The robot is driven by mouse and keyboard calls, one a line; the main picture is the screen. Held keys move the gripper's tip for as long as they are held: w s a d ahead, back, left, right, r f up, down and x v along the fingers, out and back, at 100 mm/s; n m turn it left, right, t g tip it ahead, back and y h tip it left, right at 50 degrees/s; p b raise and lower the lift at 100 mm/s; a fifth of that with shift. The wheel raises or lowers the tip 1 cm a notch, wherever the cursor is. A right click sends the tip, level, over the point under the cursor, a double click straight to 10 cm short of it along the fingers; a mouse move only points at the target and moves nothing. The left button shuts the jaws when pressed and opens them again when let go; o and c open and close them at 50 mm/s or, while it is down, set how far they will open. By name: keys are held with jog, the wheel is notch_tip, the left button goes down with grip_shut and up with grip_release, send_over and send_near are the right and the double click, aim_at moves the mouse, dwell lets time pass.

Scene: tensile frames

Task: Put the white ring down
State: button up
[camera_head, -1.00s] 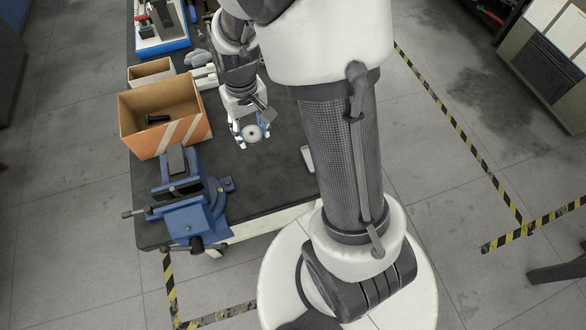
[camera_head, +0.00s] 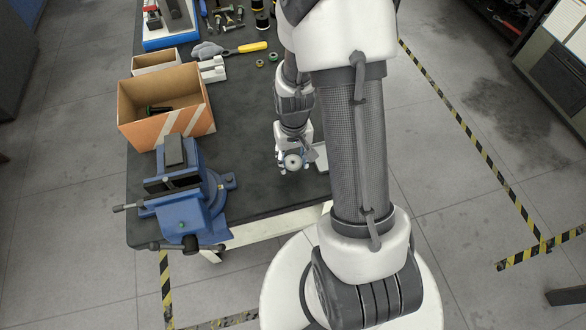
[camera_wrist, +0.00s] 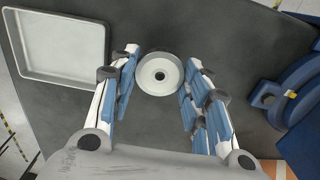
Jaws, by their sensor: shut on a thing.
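The white ring (camera_wrist: 159,74) is a round, pale disc with a dark centre hole. It sits between the blue-padded fingers of my gripper (camera_wrist: 157,85), which is shut on it. In the head view the ring (camera_head: 293,161) shows at the tip of my gripper (camera_head: 292,165), over the dark bench top near its front right. I cannot tell how high above the bench it is held. In the wrist view a shallow white tray (camera_wrist: 62,46) lies to the left of the ring, apart from it.
A blue vise (camera_head: 190,205) stands at the bench's front left. Behind it is an open cardboard box (camera_head: 190,128) with a dark item inside. A yellow-handled tool (camera_head: 252,47) and several small parts lie farther back. The dark bench top (camera_head: 245,165) between vise and gripper is clear.

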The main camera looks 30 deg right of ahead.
aim_at(293, 167)
jog(key=shift+f+b, duration=0.75)
jog(key=shift+f, duration=1.45)
jog(key=shift+f, duration=0.2)
jog(key=o, duration=1.1)
jog(key=shift+c, duration=0.2)
jog(key=shift+r, duration=0.1)
